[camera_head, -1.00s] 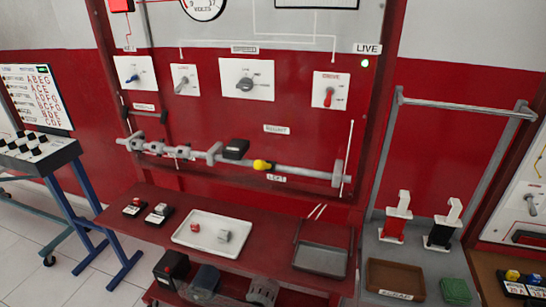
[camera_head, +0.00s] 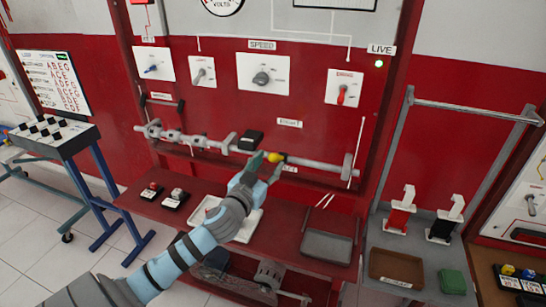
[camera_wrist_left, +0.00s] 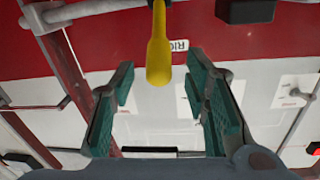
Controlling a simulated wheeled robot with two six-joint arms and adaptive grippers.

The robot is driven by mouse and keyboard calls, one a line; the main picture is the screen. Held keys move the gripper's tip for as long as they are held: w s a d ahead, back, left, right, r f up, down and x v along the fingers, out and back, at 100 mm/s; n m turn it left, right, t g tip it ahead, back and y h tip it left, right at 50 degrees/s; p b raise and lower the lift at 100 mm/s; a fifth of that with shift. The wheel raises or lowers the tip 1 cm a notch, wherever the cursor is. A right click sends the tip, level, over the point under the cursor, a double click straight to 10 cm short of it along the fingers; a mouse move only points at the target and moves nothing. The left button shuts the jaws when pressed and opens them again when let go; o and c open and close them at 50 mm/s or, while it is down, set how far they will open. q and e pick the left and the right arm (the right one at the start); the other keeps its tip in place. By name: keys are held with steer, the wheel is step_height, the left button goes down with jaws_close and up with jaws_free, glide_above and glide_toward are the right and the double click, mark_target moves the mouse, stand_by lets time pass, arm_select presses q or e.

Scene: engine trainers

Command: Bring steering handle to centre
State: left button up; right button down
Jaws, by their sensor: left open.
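The steering handle, a short lever with a yellow grip (camera_head: 275,158), sticks out from the grey horizontal shaft (camera_head: 315,167) on the red panel. In the left wrist view its yellow grip (camera_wrist_left: 158,50) hangs from the top edge, with its rounded end between the fingers in the picture. My left gripper (camera_head: 263,168) is just left of and below the grip in the head view. Its green-padded fingers (camera_wrist_left: 160,82) are open, with clear gaps on both sides of the grip. My right gripper is not in view.
A black block (camera_head: 251,140) sits on the shaft left of the handle. A label (camera_head: 289,123) is above the shaft; another is partly hidden below. A red bench (camera_head: 285,222) with a white tray (camera_head: 245,232) and grey tray (camera_head: 327,247) stands underneath.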

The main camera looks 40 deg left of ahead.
mark_target(273, 158)
arm_select(q)
steer(key=x, duration=0.4)
steer(key=shift+d, duration=0.15)
steer(key=shift+s, duration=0.1)
jaws_close()
